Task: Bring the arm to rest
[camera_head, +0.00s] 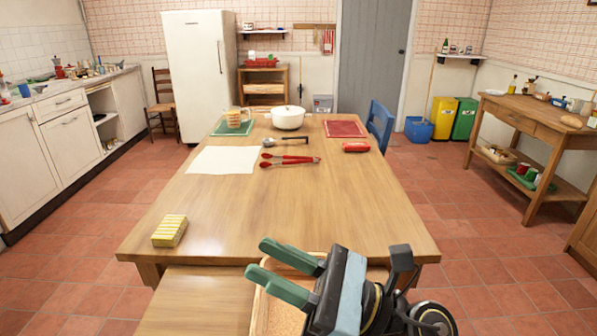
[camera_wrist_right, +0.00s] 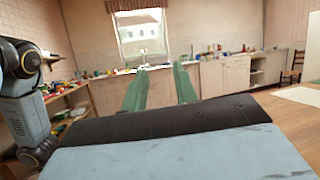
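My right gripper (camera_head: 284,272) is at the bottom of the head view, over the near edge of the wooden table (camera_head: 240,220). Its two green fingers point left and stand apart with nothing between them. In the right wrist view the same two fingers (camera_wrist_right: 160,85) show apart and empty, with the kitchen counter and window far beyond them. My left gripper does not show in the head view.
A yellow striped block (camera_head: 170,231) lies on the table's near left corner. Red tongs (camera_head: 289,160), a white pot (camera_head: 288,118) and a red mat (camera_head: 344,129) are farther back. A wooden bench (camera_head: 200,297) and a cork-coloured surface (camera_head: 280,312) lie below the gripper.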

